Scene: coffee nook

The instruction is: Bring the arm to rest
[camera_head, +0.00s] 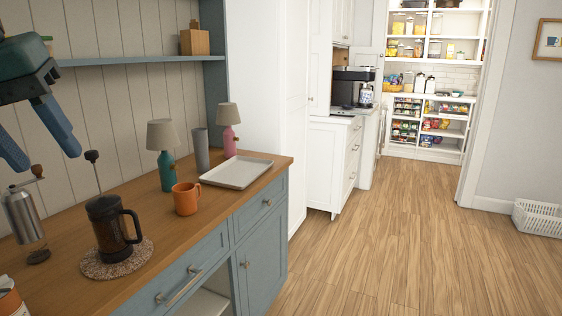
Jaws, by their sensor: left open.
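My left gripper (47,160) hangs at the upper left of the head view. Its two blue fingers are spread apart with nothing between them, pointing down over the left end of the wooden counter (150,220). It appears above the metal hand grinder (22,215) and the dark French press (108,228), apart from both. Part of the gripper is cut off by the left edge of the picture. My right gripper is not in view.
The French press stands on a round speckled mat (92,266). An orange mug (186,199), a green lamp (165,150), a pink lamp (229,120), a grey cylinder (201,150) and a pale tray (237,172) share the counter. A shelf (140,60) runs above.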

